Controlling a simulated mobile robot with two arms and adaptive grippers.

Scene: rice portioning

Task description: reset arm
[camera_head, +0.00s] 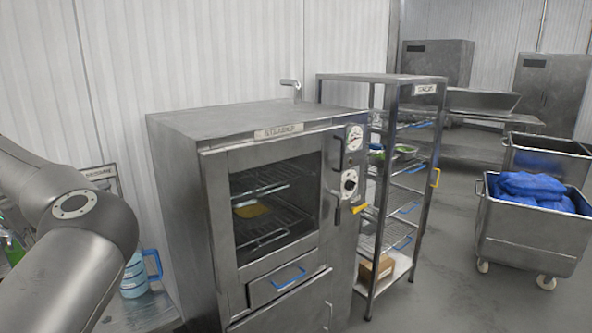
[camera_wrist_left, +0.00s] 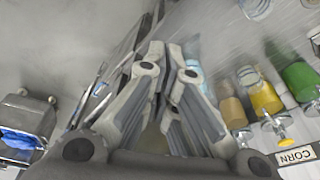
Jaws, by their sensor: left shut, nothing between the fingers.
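My left arm (camera_head: 75,215) comes in from the left in the head view, with its elbow joint in front of the wall; its gripper is outside that view. In the left wrist view my left gripper (camera_wrist_left: 168,75) is shut and empty, with its grey fingers close together. My right arm and gripper are not in view.
A steamer cabinet (camera_head: 222,190) with a closed glass door stands in the middle. A wire rack (camera_head: 400,79) stands right of it, then a wheeled bin (camera_head: 525,235) with blue bags. A blue-and-white jug (camera_head: 134,276) stands behind my arm. The wrist view shows several bottles (camera_wrist_left: 264,98) and a CORN label (camera_wrist_left: 296,156).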

